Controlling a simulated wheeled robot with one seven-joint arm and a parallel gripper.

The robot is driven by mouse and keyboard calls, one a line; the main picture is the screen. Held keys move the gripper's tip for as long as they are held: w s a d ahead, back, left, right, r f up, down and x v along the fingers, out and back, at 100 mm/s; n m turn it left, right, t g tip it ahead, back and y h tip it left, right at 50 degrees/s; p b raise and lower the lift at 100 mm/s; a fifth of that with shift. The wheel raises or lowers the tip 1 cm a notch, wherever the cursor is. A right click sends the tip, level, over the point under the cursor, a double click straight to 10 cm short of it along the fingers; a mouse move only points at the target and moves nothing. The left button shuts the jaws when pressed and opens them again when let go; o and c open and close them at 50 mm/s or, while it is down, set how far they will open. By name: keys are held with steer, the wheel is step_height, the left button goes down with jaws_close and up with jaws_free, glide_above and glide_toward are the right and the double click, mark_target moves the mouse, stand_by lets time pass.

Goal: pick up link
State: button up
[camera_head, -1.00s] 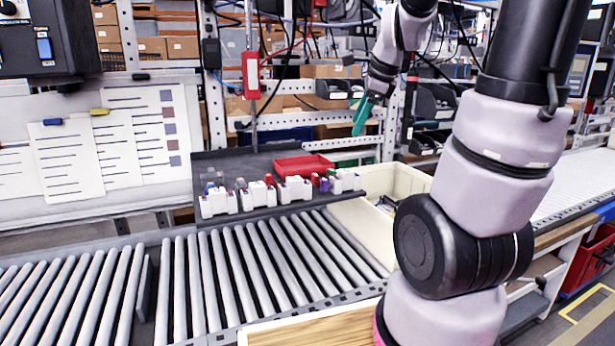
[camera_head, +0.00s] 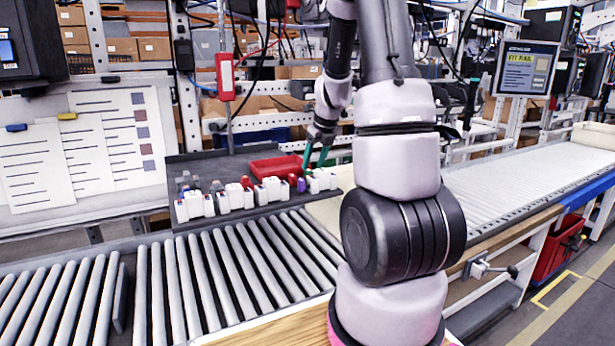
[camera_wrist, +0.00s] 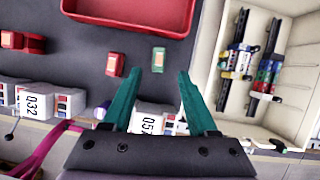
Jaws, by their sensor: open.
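My gripper (camera_wrist: 158,73) is open and empty, with two green fingers pointing at the dark tray. In the wrist view a small green part with a pale face (camera_wrist: 158,58) lies on the tray, in line with the gap between the fingertips. A small red part (camera_wrist: 115,64) lies to its left, and another red part (camera_wrist: 21,41) is further left. I cannot tell for sure which of these is the link. In the head view my gripper (camera_head: 317,160) is above the tray's right end, where the small parts are partly hidden.
A red bin (camera_wrist: 130,12) sits on the dark tray (camera_wrist: 80,90). White labelled blocks (camera_wrist: 38,101) line its near edge. A cream crate (camera_wrist: 228,62) right of the tray holds rails with coloured modules. A roller conveyor (camera_head: 215,270) runs in front.

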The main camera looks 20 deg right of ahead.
mark_target(309, 170)
steer(key=x, duration=0.4)
steer(key=shift+w+a+f, duration=0.15)
steer(key=shift+w+f, duration=0.05)
steer(key=shift+w, duration=0.15)
jaws_close()
